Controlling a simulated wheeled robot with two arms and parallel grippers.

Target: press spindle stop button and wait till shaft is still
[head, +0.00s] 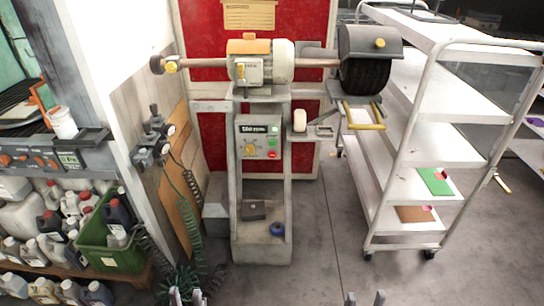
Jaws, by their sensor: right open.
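The buffing machine (262,195) stands on a grey pedestal in the middle of the head view. Its control panel (243,138) has a dark label strip, a yellow dial (250,149), a green button and a red button (272,155) at the lower right. A horizontal shaft (315,63) runs from the motor (284,62) to a dark brush wheel (364,77) under a grey hood. Whether the shaft is turning cannot be told from one frame. My left gripper (186,297) and right gripper (365,299) show only their fingertips at the bottom edge, open, low and well apart from the panel.
A white shelf cart (408,140) stands at the right, with a green item and a brown item on its shelves. Bottles and a green crate (110,255) are at the left, near coiled hoses (185,215). The floor before the pedestal is clear.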

